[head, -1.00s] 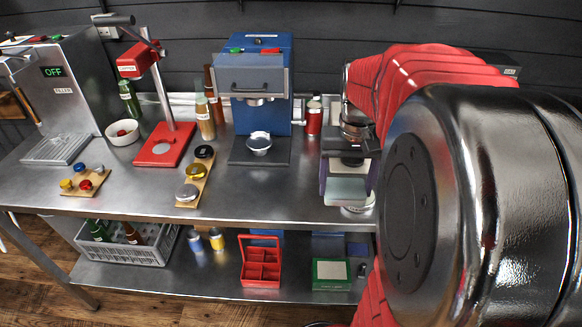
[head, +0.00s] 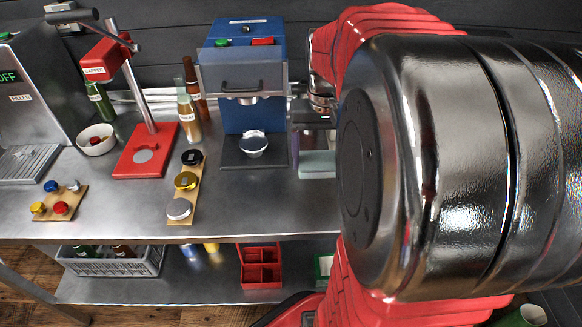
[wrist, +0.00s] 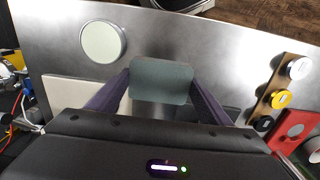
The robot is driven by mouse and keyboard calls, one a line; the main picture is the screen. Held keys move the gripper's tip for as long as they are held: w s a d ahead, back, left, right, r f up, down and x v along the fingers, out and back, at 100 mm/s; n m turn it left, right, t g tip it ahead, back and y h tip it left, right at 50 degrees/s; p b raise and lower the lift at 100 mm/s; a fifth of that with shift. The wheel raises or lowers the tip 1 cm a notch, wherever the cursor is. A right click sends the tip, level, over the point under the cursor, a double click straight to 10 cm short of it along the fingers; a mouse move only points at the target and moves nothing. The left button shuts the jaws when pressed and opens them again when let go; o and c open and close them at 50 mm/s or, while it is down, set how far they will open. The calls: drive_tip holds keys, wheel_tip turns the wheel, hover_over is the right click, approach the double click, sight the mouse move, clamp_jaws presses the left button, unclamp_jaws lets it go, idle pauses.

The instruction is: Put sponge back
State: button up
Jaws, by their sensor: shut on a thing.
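A pale green-grey sponge (head: 318,164) is held over the steel bench top, partly hidden behind my arm in the head view. In the wrist view the sponge (wrist: 160,81) sits between the purple fingers of my gripper (wrist: 160,90), which is shut on it. In the head view only part of my gripper (head: 300,152) shows, at the sponge's left edge. Whether the sponge touches the bench is hard to tell. A round pale-topped thing (wrist: 103,41) stands on the bench to the left of the sponge in the wrist view.
Left of the sponge are a blue machine (head: 244,85), a strip of caps (head: 180,208), a red capper (head: 145,150) and a filler (head: 25,95). A white flat piece (wrist: 66,92) lies at left in the wrist view. Bench space in front of the blue machine is clear.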

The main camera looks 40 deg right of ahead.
drive_tip(key=shift+s+f, duration=0.1)
drive_tip(key=shift+f, duration=3.05)
drive_tip(key=shift+f, duration=1.85)
drive_tip(key=shift+f, duration=0.1)
drive_tip(key=o, duration=1.1)
wheel_tip(320, 180, up, 12)
drive_tip(key=shift+r, duration=0.15)
